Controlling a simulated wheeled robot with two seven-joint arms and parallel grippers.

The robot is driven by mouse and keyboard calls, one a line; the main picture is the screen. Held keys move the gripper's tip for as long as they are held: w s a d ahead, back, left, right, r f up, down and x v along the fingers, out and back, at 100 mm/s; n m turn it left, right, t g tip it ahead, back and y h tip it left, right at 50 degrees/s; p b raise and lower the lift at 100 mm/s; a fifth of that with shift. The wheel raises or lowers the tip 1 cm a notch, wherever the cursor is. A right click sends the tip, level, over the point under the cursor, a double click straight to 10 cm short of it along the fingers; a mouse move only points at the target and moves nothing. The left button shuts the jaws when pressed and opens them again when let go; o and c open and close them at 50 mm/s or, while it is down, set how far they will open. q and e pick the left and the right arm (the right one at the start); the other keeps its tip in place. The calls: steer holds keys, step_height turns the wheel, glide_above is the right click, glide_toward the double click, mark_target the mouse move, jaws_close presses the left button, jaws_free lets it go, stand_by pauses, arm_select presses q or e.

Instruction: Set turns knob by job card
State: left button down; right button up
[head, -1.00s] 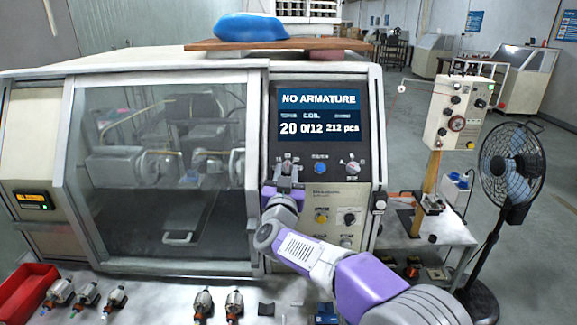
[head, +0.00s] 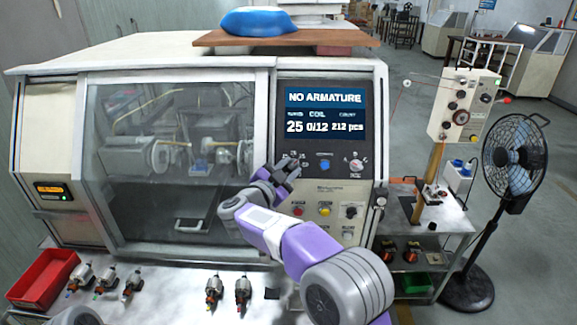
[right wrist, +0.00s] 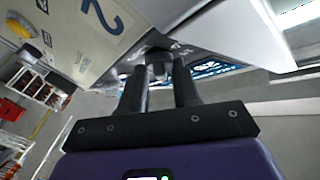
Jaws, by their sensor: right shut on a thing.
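The winding machine's screen (head: 324,112) reads "NO ARMATURE", turns 25, coil 0/12 and 212 pcs. My right gripper (head: 287,168) is at the control panel below the screen's left part, shut on the turns knob. The fingers hide most of the knob in the head view. In the right wrist view the dark turns knob (right wrist: 159,62) sits between the two fingertips. The gripper is rolled to a tilt against the panel. My left gripper is out of view. I cannot make out a job card.
A second dial (head: 356,166) and a blue button (head: 324,165) are close to the right of the gripper. Lower are a yellow button (head: 324,210) and a red one. Several armatures and a red bin (head: 42,278) lie on the bench in front. A fan (head: 515,160) stands at right.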

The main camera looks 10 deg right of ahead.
steer(key=shift+r, duration=0.15)
steer(key=o, duration=0.7)
steer(key=b+v, duration=0.1)
steer(key=v, duration=0.6)
steer(key=shift+s+a, duration=0.2)
